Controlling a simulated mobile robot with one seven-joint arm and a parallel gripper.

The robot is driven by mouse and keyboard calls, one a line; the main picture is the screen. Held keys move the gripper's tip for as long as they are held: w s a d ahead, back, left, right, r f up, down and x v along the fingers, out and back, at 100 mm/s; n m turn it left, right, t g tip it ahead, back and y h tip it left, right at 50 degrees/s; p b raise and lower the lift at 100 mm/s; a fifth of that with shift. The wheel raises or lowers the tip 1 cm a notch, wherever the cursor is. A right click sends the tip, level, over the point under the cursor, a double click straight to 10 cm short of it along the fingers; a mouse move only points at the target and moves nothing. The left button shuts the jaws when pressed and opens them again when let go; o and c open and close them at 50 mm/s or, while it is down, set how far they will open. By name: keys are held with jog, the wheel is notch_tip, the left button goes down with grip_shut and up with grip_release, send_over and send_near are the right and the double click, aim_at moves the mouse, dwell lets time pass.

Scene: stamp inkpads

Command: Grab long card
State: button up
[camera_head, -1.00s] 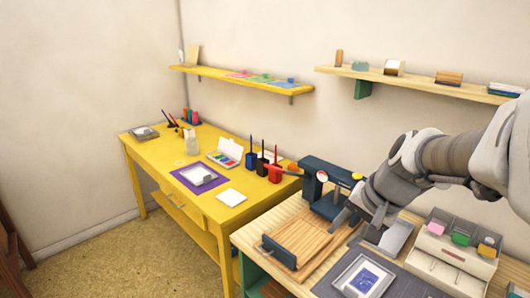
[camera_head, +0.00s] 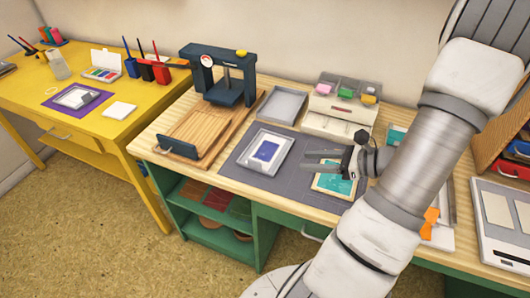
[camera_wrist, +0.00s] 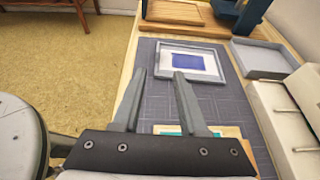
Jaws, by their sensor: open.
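A white card with a blue print (camera_head: 265,151) lies in a pale shallow tray (camera_head: 248,160) on the grey mat. In the wrist view the blue print (camera_wrist: 194,61) shows beyond my fingertips. A teal card with a tan border (camera_head: 334,184) lies on the mat, partly under my gripper; a strip of it (camera_wrist: 170,129) shows between my fingers in the wrist view. I cannot tell which of these is the long card. My gripper (camera_head: 306,161) is open and empty, its fingers pointing left toward the tray, apart from it.
The grey mat (camera_head: 237,163) covers the middle of the bench. Behind it stand an empty grey tray (camera_head: 281,104) and a cream drawer box (camera_head: 338,119). A wooden board with a dark press (camera_head: 218,85) stands left. A white flat device (camera_head: 503,220) lies right.

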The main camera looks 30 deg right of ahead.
jog(key=b, duration=0.3)
send_near(257, 162)
jog(key=x, duration=0.5)
jog(key=shift+w+d+r, duration=0.1)
jog(key=shift+w+d, duration=0.1)
jog(key=shift+d, duration=0.05)
jog(key=x, duration=0.1)
jog(key=b+x, duration=0.1)
jog(key=x, duration=0.2)
jog(key=shift+a+f+b, duration=0.35)
jog(key=shift+f, duration=0.2)
jog(key=shift+w+a, duration=0.15)
jog(key=shift+w, duration=0.05)
grip_shut()
